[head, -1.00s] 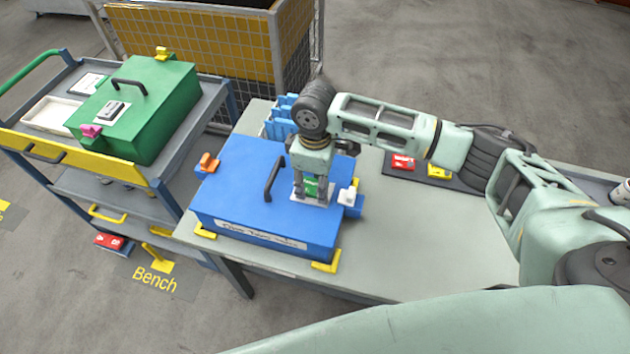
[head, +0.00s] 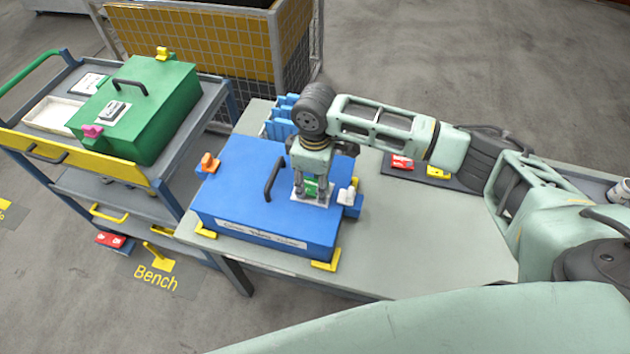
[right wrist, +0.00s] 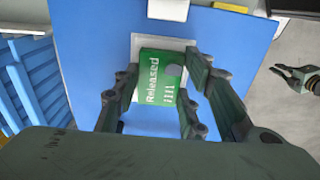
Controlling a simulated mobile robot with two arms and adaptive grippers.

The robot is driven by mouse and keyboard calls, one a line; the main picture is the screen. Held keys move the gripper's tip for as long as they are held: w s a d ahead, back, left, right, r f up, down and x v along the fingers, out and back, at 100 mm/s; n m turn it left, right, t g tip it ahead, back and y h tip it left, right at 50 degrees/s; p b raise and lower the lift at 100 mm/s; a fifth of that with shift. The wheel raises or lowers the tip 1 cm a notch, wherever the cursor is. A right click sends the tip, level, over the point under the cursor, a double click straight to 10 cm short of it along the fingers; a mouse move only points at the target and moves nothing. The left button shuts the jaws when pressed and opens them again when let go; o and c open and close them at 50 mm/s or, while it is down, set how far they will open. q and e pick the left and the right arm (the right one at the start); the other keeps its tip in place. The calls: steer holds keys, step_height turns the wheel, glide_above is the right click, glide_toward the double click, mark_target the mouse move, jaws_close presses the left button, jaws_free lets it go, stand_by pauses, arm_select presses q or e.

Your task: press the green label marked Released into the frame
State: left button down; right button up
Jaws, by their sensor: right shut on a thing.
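The green label (right wrist: 160,80) marked Released is between the fingers of my right gripper in the right wrist view, over a white frame (right wrist: 136,48) on the blue lid. In the head view the label (head: 311,187) shows between the fingertips of my right gripper (head: 312,192), which points down at the blue case (head: 235,190). The right gripper is shut on the label. The white frame (head: 325,200) shows around and below the fingers. I cannot tell whether the label touches the frame's bottom.
The case has a dark handle (head: 273,180), an orange latch (head: 209,162) and a white latch (head: 346,196). Yellow corner stops (head: 326,265) sit on the grey bench. A red tag (head: 402,162) and a yellow tag (head: 438,172) lie to the right. A trolley carries a green case (head: 150,110).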

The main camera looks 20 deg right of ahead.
steer(key=shift+f, duration=0.4)
steer(key=o, duration=1.1)
steer(key=shift+o, duration=0.2)
steer(key=o, duration=0.5)
